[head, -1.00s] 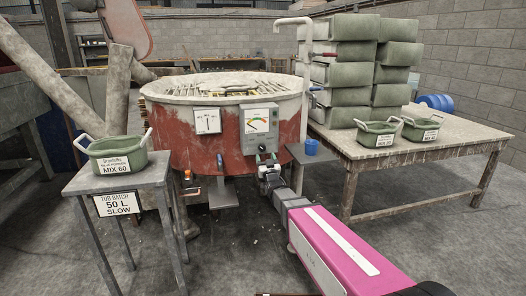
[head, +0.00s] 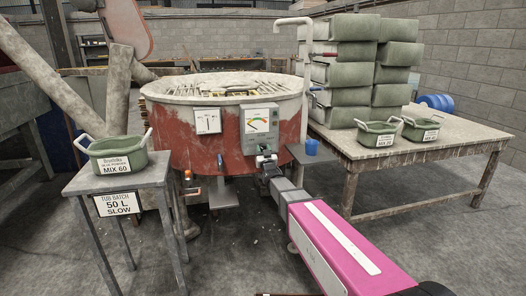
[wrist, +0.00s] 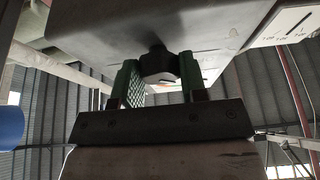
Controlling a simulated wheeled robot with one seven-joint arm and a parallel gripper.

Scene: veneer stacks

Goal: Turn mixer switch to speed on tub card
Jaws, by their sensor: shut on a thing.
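The mixer (head: 180,145) is a round, red-and-pale tub in the middle of the head view. A control box with a dial (head: 257,121) is on its front. My gripper (head: 266,159) is at the lower part of this box. In the wrist view my gripper (wrist: 158,75) has its green pads on both sides of a dark switch knob (wrist: 158,62) under the grey box (wrist: 150,25), and is shut on it. The switch's speed marks cannot be read. The tub card (head: 118,204), on the left stand, reads "TUB BATCH 50 L SLOW".
A green tub (head: 117,155) labelled MIX 60 stands on the left stand (head: 150,178). A blue cup (head: 311,147) is on a small shelf right of my gripper. The right table (head: 440,152) holds two green tubs and stacked grey-green blocks (head: 350,75).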

